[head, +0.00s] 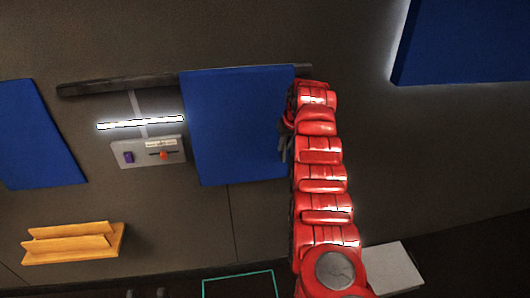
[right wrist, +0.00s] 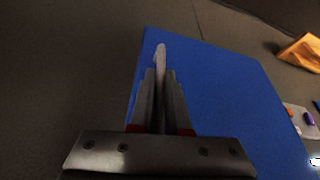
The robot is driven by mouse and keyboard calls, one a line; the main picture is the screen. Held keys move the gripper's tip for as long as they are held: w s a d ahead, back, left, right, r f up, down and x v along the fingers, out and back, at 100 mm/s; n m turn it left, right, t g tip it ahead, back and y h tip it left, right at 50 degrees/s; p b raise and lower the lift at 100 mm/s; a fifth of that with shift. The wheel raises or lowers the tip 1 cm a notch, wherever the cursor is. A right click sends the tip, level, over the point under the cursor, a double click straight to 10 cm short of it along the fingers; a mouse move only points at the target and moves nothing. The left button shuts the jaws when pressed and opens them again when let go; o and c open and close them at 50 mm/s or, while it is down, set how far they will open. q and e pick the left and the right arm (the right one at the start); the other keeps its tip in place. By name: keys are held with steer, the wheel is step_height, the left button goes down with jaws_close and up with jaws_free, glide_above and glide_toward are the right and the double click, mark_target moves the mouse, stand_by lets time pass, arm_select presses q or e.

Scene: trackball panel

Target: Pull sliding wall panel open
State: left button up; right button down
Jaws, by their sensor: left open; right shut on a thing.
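The blue sliding panel (head: 238,125) hangs under a dark rail (head: 120,85) on the wall, at the rail's right end. It also fills the middle of the right wrist view (right wrist: 222,105). A pale grey handle (right wrist: 160,52) stands up near the panel's edge there. My right gripper (right wrist: 160,75) is shut on this handle. In the head view my red right arm covers the panel's right edge and hides most of that gripper. My left gripper (head: 146,293) shows only as two dark fingertips, apart and empty, at the bottom edge, far below the panel.
Left of the panel, a grey control plate (head: 140,152) with purple and orange-red parts is uncovered under a lit bar (head: 140,122). A yellow shelf (head: 75,243) is lower left. Other blue panels are at far left (head: 38,135) and upper right (head: 465,40). A white block (head: 396,268) is lower right.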

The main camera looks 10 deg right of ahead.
steer(key=shift+d, duration=1.15)
steer(key=c, duration=0.9)
jaws_free()
steer(key=v, duration=1.7)
steer(key=shift+r, duration=0.25)
